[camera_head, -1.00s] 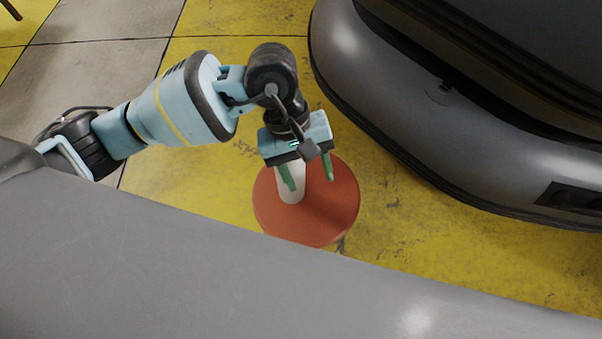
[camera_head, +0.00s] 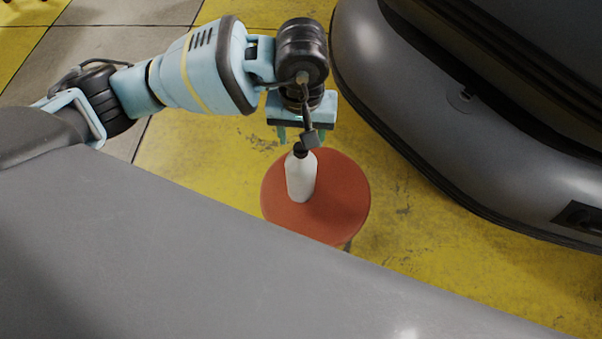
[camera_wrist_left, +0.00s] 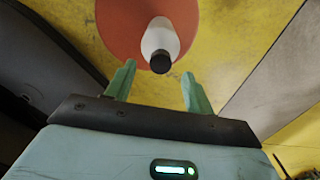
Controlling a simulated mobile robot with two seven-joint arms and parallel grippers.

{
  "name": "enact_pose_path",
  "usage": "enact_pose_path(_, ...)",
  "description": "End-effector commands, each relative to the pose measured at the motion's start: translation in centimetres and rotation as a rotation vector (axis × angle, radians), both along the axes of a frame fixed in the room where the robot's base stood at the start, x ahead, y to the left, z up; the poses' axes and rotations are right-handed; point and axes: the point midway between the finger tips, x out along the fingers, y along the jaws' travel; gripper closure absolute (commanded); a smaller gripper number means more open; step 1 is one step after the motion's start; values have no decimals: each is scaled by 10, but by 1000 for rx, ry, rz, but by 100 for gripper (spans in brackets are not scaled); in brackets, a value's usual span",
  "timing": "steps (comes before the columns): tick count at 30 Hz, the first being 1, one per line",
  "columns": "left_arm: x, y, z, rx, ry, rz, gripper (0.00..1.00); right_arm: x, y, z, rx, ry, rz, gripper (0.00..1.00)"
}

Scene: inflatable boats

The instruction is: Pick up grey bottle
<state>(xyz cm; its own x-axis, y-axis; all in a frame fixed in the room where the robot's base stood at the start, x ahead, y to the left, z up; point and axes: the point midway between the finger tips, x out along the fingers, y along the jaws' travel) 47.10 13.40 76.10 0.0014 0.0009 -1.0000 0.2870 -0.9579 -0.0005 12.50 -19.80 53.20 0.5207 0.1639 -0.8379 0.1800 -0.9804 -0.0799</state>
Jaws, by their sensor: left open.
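The grey bottle (camera_head: 301,178) is pale with a black cap. It stands upright on a round red stool (camera_head: 345,200); its cap faces my gripper in the left wrist view, where the bottle (camera_wrist_left: 160,38) also shows. My left gripper (camera_head: 298,136) is open and empty, just behind and above the cap in the head view. In the left wrist view its two green fingers (camera_wrist_left: 156,84) are spread apart, with the bottle beyond their tips and lined up with the gap. My right gripper is not in view.
A large dark grey inflatable boat (camera_head: 400,120) lies to the right of the stool. A grey surface (camera_head: 180,250) fills the lower left in front of the stool. Yellow floor (camera_head: 200,150) is clear behind and left of the stool.

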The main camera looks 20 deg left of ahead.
Motion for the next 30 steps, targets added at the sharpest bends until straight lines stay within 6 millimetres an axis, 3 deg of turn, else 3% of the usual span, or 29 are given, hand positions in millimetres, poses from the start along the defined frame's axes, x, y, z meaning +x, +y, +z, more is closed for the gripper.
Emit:
enact_pose_path(9,-4,0,-42,0,4,1,47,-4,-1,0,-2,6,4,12)
enact_pose_path(20,-4,0,-49,0,1,0,48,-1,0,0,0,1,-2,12)
enact_pose_path(30,-4,0,-49,0,1,0,92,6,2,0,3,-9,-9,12)
